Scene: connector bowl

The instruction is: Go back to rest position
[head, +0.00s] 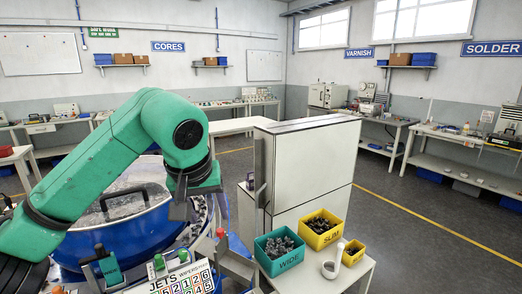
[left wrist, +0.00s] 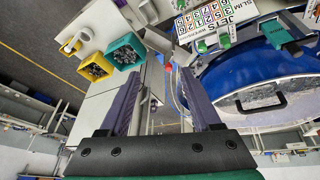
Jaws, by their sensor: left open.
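My left arm is green and comes in from the left in the head view, bending over with its gripper (head: 188,205) hanging down beside the blue bowl machine. In the left wrist view the two dark fingers of my left gripper (left wrist: 165,95) stand wide apart with nothing held between them. The blue bowl (head: 120,232) is partly hidden behind my arm; it also shows in the left wrist view (left wrist: 238,112) with a dark handle. My right gripper is in neither view.
A white table (head: 312,284) at the lower right bears a green WIDE bin (head: 280,264), a yellow SLIM bin (head: 318,245) and a smaller yellow bin (head: 354,258). A tall white cabinet (head: 305,170) stands behind it. The floor at right is clear.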

